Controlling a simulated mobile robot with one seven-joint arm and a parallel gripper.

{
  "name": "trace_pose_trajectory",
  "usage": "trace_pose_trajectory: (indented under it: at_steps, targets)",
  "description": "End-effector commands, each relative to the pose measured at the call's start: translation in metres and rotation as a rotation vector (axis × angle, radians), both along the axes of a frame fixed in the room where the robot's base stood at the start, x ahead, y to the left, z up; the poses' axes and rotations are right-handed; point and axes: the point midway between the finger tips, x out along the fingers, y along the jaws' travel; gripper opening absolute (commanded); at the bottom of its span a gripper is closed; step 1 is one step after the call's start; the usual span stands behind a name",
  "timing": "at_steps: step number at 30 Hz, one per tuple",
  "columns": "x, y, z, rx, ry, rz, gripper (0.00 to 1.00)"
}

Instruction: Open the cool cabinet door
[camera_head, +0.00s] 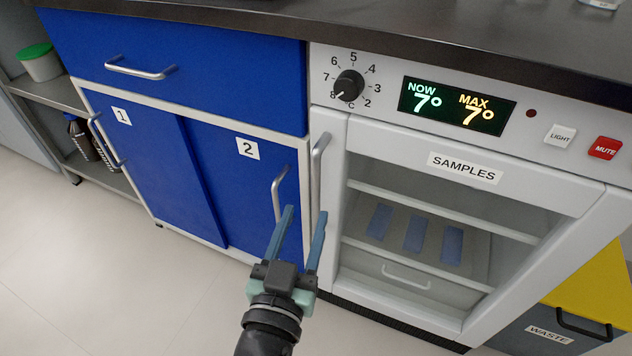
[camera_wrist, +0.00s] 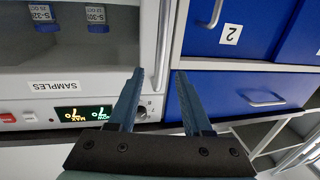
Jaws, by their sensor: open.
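The cool cabinet door (camera_head: 395,147) is white-framed with a glass pane and a "SAMPLES" label, and it looks shut. Its grey vertical bar handle (camera_head: 318,165) is on the door's left side. In the wrist view the handle (camera_wrist: 163,45) appears between my two fingers, lengthwise. My gripper (camera_head: 306,211) is open, its blue fingers pointing at the cabinet front near the handle's lower part. It also shows in the wrist view (camera_wrist: 158,71). No finger clearly touches the handle, and I cannot tell whether the fingertips reach past it.
Blue sliding door 2 (camera_head: 240,185) with its own handle (camera_head: 279,192) is close on the left. Above the cool door are a dial (camera_head: 348,85) and a display (camera_head: 456,106). A yellow-topped waste bin (camera_head: 600,285) stands right. The floor in front (camera_head: 130,290) is clear.

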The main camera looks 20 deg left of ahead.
Motion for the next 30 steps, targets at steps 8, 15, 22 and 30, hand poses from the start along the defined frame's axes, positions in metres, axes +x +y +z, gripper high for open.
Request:
trace_pose_trajectory:
  at_steps: [8,15,22,30]
  targets:
    - [0.045,0.008,-0.001,0.000,-0.002,0.000,0.50]
    - [0.074,0.012,-0.001,-0.001,-0.001,-0.001,0.50]
    - [0.084,0.014,0.000,0.000,0.000,-0.001,0.50]
    - [0.085,0.014,0.000,0.000,0.001,0.000,0.46]
